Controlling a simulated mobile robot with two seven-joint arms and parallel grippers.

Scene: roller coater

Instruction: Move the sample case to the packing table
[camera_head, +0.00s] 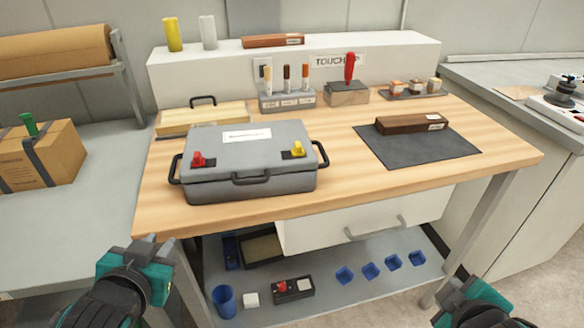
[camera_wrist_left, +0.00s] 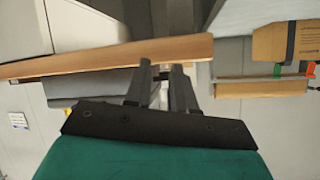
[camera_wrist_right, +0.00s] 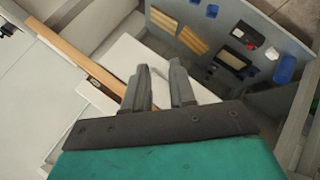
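The sample case is a grey case (camera_head: 245,155) lying closed on the wooden workbench (camera_head: 350,197), near its front left. It has a white label on its lid, a red latch on the left, a yellow latch on the right, and black handles at both sides and the front. The grey table (camera_head: 95,220) at the left, bearing a cardboard box, looks like the packing table. My left gripper (camera_head: 158,245) is below and left of the case, apart from it; its fingers (camera_wrist_left: 162,68) are open and empty. My right gripper (camera_head: 455,287) is low at the right; its fingers (camera_wrist_right: 160,68) are open and empty.
A strapped cardboard box (camera_head: 42,155) stands on the left table, under a rack with a paper roll (camera_head: 50,57). A dark mat (camera_head: 415,145) with a brown block (camera_head: 411,123) lies right of the case. A drawer (camera_head: 365,220) and a shelf with blue cups are below.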

